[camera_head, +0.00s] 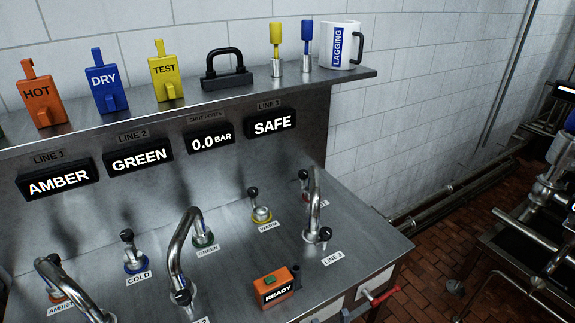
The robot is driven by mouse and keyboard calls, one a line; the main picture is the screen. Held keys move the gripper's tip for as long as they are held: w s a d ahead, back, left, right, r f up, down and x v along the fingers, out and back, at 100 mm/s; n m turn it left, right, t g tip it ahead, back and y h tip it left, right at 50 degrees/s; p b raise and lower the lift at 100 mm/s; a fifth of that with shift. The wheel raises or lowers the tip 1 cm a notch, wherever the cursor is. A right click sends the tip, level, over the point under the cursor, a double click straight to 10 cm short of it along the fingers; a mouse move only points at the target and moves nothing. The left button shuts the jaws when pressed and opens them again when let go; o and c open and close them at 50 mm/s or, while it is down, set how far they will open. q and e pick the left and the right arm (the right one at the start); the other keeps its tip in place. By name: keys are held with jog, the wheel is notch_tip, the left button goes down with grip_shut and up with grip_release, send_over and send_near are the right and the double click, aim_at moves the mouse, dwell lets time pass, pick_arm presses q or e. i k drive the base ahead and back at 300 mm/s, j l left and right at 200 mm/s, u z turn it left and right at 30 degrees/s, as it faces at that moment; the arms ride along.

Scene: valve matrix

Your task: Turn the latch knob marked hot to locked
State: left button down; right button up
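No latch knob reads hot in view. An orange tag marked HOT (41,94) stands upright at the left of the shelf. On the steel worktop are black-topped knobs marked COLD (130,251), GREEN (202,230) and WARM (260,206). Another knob (55,278) has a label reading AMBER. A knob with a red base (304,182) stands behind the right spout, which hides most of its label. Neither of my grippers is in view.
Curved steel spouts (314,205) rise from the worktop (245,265). An orange READY box (276,288) sits near the front. The shelf (215,103) holds DRY and TEST tags, a black padlock-like block and a LAGGING mug (339,46). A red handle (381,296) juts from the front edge.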

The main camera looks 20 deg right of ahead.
aim_at(303, 174)
jog(key=i+l+u, duration=0.15)
jog(key=l, duration=0.65)
jog(key=i+l+u, duration=0.15)
jog(key=l, duration=0.7)
jog(key=l+u, duration=0.15)
jog(key=l, duration=0.65)
